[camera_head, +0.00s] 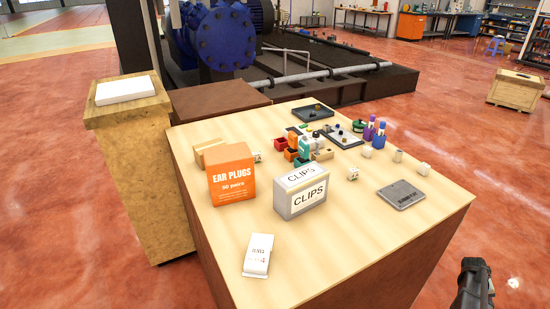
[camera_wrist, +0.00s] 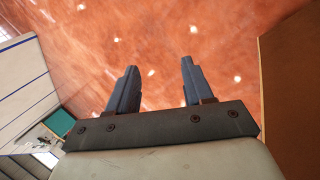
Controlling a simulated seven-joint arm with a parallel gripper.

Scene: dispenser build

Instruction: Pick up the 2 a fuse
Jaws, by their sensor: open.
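I cannot pick out the 2 A fuse by sight; the small items on the wooden table (camera_head: 340,262) are too small to read. A cluster of small red, orange and teal bins (camera_head: 290,154) stands mid-table, and a fuse may be hidden in or behind them. My gripper (camera_wrist: 157,68) is open and empty in the wrist view, with bare red floor beyond its fingers. In the head view a dark part of my arm (camera_head: 473,285) shows at the lower right, beside the table and apart from it.
An orange ear plugs box (camera_head: 231,176) and a grey clips box (camera_head: 300,194) stand before the bins. A white packet (camera_head: 258,255) lies at the front. A grey plate (camera_head: 401,194) lies at the right. Dark trays (camera_head: 312,112) and purple bottles (camera_head: 369,128) are farther back. The front right tabletop is clear.

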